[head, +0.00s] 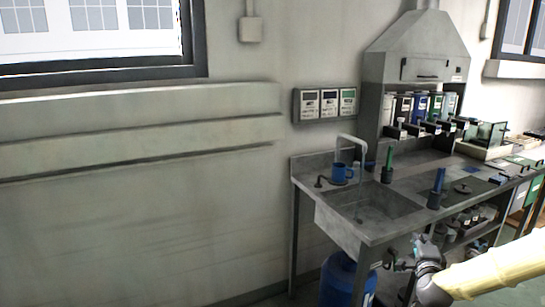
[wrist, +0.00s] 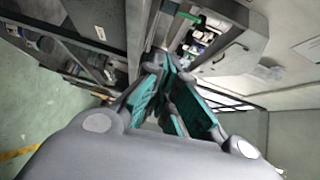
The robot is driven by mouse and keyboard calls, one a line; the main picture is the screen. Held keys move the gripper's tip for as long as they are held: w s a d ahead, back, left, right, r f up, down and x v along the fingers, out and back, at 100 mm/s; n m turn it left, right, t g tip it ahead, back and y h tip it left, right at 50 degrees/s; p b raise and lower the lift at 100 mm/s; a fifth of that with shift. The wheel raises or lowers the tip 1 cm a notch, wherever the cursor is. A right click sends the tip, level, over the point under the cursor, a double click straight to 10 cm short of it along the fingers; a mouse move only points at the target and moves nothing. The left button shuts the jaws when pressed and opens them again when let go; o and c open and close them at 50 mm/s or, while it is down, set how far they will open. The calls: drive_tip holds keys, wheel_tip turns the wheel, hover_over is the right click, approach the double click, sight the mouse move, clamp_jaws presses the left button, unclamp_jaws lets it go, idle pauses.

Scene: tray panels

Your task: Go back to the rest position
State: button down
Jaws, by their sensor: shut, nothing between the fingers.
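My gripper (wrist: 170,68) shows in the wrist view with its teal-padded fingers drawn together at the tips and nothing between them. In the head view my arm enters at the lower right, in front of the bench (head: 400,190). The gripper's fingertips are hard to make out there against the dark space under the bench.
A blue gas bottle (head: 338,283) stands below the sink. Open green floor (wrist: 45,120) shows in the wrist view.

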drive_tip(key=s+a+f+n+g+y+p, duration=0.1)
drive_tip(key=s+a+f+n+g+y, duration=0.4)
drive_tip(key=s+a+f, duration=0.65)
drive_tip(key=s+a+f+n+g+y, duration=0.1)
drive_tip(key=s+a+f+n+g, duration=0.2)
drive_tip(key=s+a+f+n, duration=0.8)
drive_tip(key=s+f+n+g, duration=0.2)
drive_tip(key=s+f+g, duration=0.2)
drive_tip(key=s, duration=0.9)
drive_tip(key=s+a+f+n+g+p, duration=0.1)
drive_tip(key=s+f+g, duration=0.3)
drive_tip(key=s+f, duration=0.4)
drive_tip(key=s+n, duration=0.1)
drive_tip(key=s, duration=0.4)
drive_tip(key=shift+s+a+n+p, duration=0.3)
drive_tip(key=shift+s+n, duration=0.1)
